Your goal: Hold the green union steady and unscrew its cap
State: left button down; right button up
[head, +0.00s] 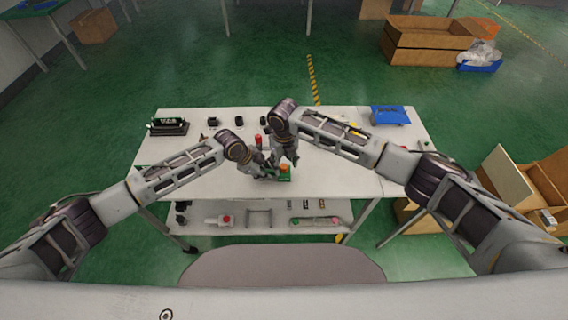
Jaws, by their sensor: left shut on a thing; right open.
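The green union (284,176) stands near the middle of the white table (335,178), small in the head view. An orange-red part, apparently its cap (284,166), shows on top of it. My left gripper (271,173) is at the union's left side, shut on it as far as I can see. My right gripper (288,163) points down just above and behind the cap and is open. The fingertips of both are small and partly hidden, so I cannot tell whether the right fingers touch the cap.
A black fixture (168,127) stands at the table's back left and a blue object (389,115) at the back right. A red object (258,140) and several small dark parts lie behind my grippers. A lower shelf (263,217) holds more parts.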

jog(key=shift+r, duration=1.05)
jog(key=shift+m, duration=0.3)
jog(key=shift+m, duration=11.2)
jog(key=shift+f, duration=0.2)
jog(key=shift+f, duration=1.3)
